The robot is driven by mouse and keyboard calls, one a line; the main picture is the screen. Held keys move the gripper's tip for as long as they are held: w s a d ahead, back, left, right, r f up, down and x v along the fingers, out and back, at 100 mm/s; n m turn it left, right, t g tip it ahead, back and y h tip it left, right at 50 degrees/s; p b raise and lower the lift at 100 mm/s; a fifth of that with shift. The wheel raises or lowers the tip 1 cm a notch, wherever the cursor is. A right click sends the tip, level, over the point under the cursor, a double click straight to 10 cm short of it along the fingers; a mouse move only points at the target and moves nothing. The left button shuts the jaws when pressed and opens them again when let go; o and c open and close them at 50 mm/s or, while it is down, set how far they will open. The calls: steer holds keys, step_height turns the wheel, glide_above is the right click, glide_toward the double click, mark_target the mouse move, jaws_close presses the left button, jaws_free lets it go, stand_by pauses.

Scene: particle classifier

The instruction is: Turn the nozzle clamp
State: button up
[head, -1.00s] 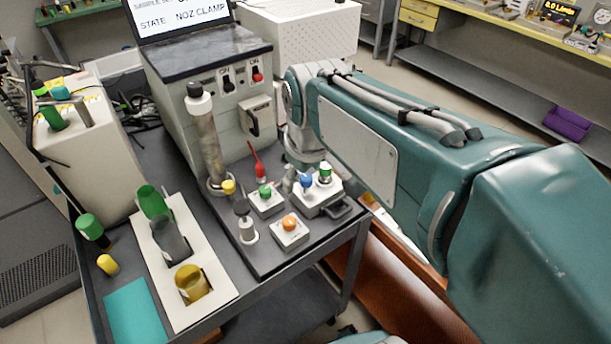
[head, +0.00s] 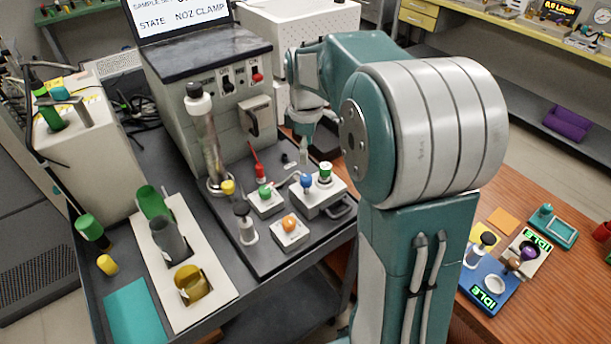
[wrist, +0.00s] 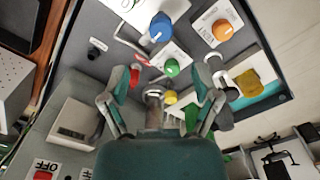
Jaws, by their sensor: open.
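The grey machine (head: 215,110) stands on the black cart, its screen (head: 180,12) reading "STATE NOZ.CLAMP". I cannot tell for sure which part is the nozzle clamp. A tall tube with a black cap (head: 207,135) stands before the machine, with a small yellow knob (head: 228,187) at its foot. A red lever (head: 259,168) stands just right of it. My gripper (head: 303,150) points down right of the machine front, above the cart. In the wrist view my gripper (wrist: 165,85) is open, fingers spread, with the yellow knob (wrist: 170,97) and a silvery part (wrist: 153,96) showing between them.
Green (head: 265,191), blue (head: 306,181) and orange (head: 289,223) knobs sit on boxes near the cart's right edge. A black-topped post (head: 244,222) stands left of them. A pale holder (head: 222,290) with cups is at left. A wooden bench (head: 540,260) carries small devices.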

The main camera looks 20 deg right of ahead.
mark_target(306, 177)
step_height(306, 177, down, 9)
steer(key=shift+r, duration=0.1)
stand_by(0.3)
steer(key=shift+s, duration=0.1)
jaws_close()
